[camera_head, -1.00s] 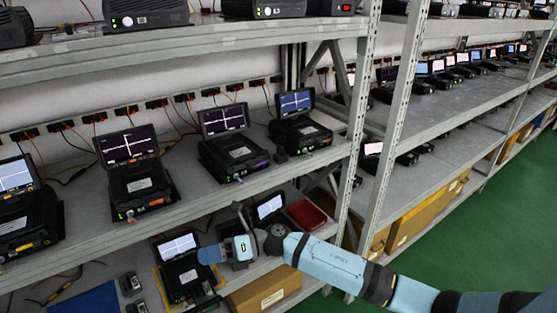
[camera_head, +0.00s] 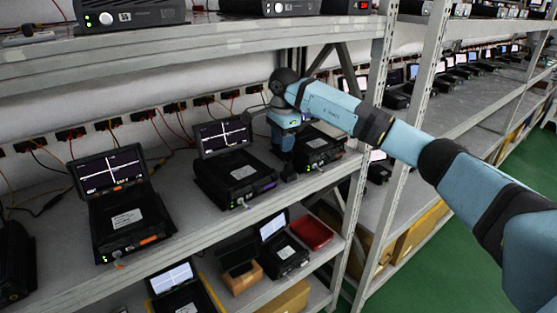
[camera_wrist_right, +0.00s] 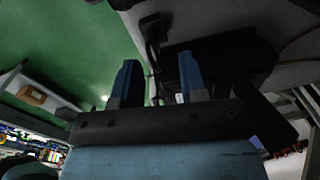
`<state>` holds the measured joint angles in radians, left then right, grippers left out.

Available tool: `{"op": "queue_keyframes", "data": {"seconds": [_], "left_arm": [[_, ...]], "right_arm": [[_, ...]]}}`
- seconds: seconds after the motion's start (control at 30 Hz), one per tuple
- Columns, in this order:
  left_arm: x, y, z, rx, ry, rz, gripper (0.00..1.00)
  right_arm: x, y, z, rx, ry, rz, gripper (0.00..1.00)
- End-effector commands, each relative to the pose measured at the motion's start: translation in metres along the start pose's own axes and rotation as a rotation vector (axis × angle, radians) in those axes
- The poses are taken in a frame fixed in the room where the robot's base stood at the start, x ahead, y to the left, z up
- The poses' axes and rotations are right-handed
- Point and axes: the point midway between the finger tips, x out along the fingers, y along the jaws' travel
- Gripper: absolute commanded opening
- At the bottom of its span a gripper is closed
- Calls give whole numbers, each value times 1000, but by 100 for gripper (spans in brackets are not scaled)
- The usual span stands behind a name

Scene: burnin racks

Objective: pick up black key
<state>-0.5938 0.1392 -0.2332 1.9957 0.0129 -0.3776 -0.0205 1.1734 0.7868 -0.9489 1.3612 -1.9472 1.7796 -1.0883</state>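A small black object (camera_head: 289,173), which may be the black key, stands near the front edge of the middle shelf, between two black devices. It is too small to identify surely. My right gripper (camera_head: 284,148) points down over the shelf just above that object; its fingertips are hard to see there. In the right wrist view my right gripper (camera_wrist_right: 158,78) shows two blue fingers spread apart with nothing clearly held. A slim dark object (camera_wrist_right: 154,45) shows beyond the gap between the fingers. My left gripper is not in view.
A black device with a lit screen (camera_head: 235,178) is left of my right gripper, and another device (camera_head: 318,147) is close on its right. A rack post (camera_head: 368,130) stands to the right. A red box (camera_head: 311,232) is on the lower shelf.

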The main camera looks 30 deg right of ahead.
Motion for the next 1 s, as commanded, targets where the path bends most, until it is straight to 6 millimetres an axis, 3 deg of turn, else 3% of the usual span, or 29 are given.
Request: {"op": "queue_keyframes", "data": {"seconds": [0.3,0.53,0.83,0.87,1.0], "left_arm": [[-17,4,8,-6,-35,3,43],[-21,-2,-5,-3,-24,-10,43],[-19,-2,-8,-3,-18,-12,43],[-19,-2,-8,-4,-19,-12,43],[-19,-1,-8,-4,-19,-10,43]], "right_arm": [[32,2,0,0,0,4,39],[65,4,0,0,-1,3,39],[73,3,0,0,-1,0,39],[73,3,0,0,-1,1,37],[73,3,0,0,-1,1,4]]}}
